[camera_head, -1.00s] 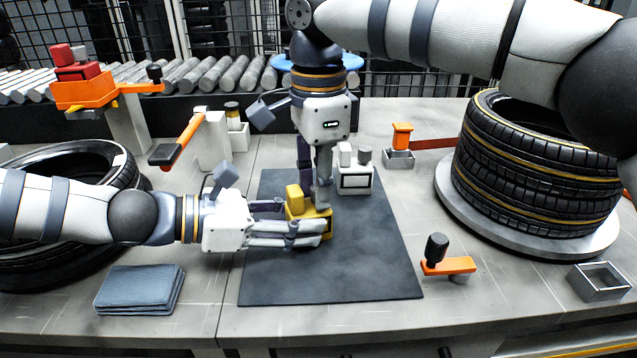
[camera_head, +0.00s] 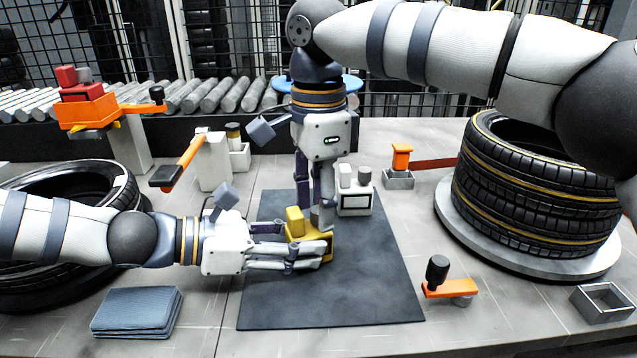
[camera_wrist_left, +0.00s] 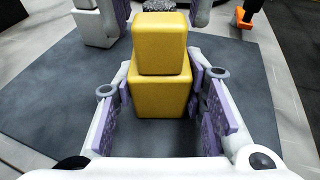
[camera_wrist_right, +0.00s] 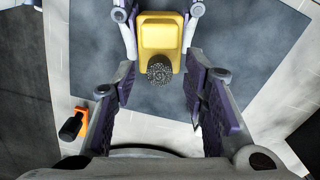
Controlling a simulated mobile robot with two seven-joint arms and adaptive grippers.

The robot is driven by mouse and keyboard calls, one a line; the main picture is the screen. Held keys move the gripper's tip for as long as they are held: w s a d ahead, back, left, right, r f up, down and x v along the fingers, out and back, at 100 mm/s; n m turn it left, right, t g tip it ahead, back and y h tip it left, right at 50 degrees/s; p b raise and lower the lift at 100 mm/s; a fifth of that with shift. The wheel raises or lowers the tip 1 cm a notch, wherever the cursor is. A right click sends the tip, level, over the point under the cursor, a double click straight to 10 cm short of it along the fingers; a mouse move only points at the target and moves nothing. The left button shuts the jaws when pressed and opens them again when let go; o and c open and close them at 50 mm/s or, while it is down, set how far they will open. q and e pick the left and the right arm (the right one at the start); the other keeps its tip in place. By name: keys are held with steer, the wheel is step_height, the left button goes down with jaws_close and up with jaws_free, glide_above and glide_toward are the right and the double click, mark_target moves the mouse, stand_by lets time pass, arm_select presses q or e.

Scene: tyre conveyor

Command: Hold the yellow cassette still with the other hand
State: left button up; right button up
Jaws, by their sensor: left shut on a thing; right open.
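The yellow cassette (camera_head: 296,222) sits on the dark mat (camera_head: 340,295) and has a raised yellow block on top. My left gripper (camera_head: 315,252) comes in from the left and is shut on it; in the left wrist view the cassette (camera_wrist_left: 160,85) stands between the finger pads. My right gripper (camera_head: 314,215) points down from above, just behind and over the cassette, and is open. In the right wrist view the cassette (camera_wrist_right: 161,42) and a dark knurled knob (camera_wrist_right: 159,68) show beyond the open fingers.
A white box with a knob (camera_head: 355,195) stands just right of my right gripper. Stacked tyres (camera_head: 535,190) sit on a round plate at right. An orange lever with a black knob (camera_head: 448,290) stands right of the mat. A folded blue cloth (camera_head: 137,312) lies at front left.

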step_height(320, 180, up, 11)
stand_by(0.9)
arm_select(q)
steer(key=o, duration=1.1)
steer(key=shift+o, duration=0.2)
steer(key=v, duration=1.1)
steer(key=shift+s+a+r, duration=0.1)
steer(key=shift+a+r, duration=0.05)
steer(key=shift+s+a, duration=0.15)
steer(key=shift+a, duration=0.15)
arm_select(e)
steer(key=shift+s, duration=0.1)
